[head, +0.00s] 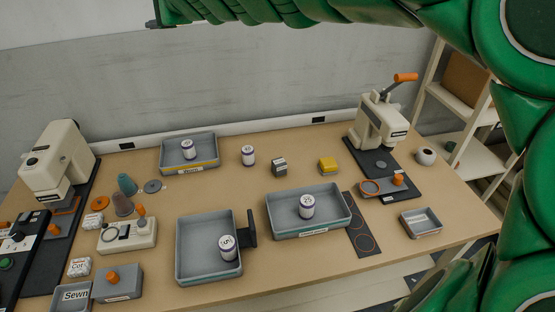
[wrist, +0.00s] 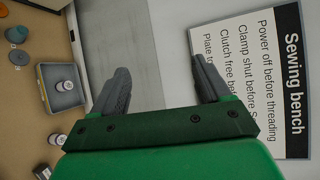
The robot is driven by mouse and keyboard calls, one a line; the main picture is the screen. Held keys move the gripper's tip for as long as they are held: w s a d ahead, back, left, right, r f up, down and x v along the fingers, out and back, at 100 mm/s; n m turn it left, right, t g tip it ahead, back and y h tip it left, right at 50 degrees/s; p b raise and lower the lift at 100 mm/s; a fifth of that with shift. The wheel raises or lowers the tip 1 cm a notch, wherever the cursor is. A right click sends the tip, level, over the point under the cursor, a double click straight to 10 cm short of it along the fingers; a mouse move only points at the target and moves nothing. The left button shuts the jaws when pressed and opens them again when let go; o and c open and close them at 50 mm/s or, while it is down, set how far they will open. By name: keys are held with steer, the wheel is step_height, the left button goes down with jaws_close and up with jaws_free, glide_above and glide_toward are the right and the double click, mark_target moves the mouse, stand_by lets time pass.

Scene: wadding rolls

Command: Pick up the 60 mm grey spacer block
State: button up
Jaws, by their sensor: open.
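The grey spacer block (head: 279,166) stands on the bench near the middle, between a white roll and a yellow block. It has a pale label on its front; I cannot read its size. In the wrist view a dark block at the lower left edge may be the same one, only partly seen. My gripper (wrist: 165,85) is open and empty in the wrist view, facing the wall and a sign, well away from the block. In the head view my green arm crosses the top and right side, and the gripper's fingers do not clearly show.
A white roll (head: 248,155) stands left of the block and a yellow block (head: 328,165) right of it. Grey trays (head: 189,167), (head: 340,217) and (head: 181,260) hold rolls. A press (head: 378,122) stands at the right. A "Sewing bench" sign (wrist: 292,85) hangs on the wall.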

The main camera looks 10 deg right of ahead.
steer(key=w+d+r+m+t+h, duration=0.2)
steer(key=w+d+m+t+h, duration=0.1)
steer(key=w+m, duration=0.4)
steer(key=w+d+r+m+t+h, duration=0.1)
steer(key=w+d+m+t+h, duration=0.15)
steer(key=w+m, duration=0.35)
steer(key=w+d+f+m+g+h, duration=0.2)
steer(key=w+d+f+m+h, duration=0.4)
steer(key=m, duration=0.3)
steer(key=m+g+h, duration=1.1)
steer(key=m+g, duration=0.3)
steer(key=m, duration=0.3)
glide_above(274, 166)
steer(key=a, duration=0.3)
step_height(274, 166, down, 24)
steer(key=shift+t, duration=0.25)
step_height(274, 166, down, 28)
steer(key=shift+s+f, duration=0.1)
steer(key=shift+f, duration=0.15)
steer(key=shift+x, duration=4)
steer(key=shift+f, duration=0.15)
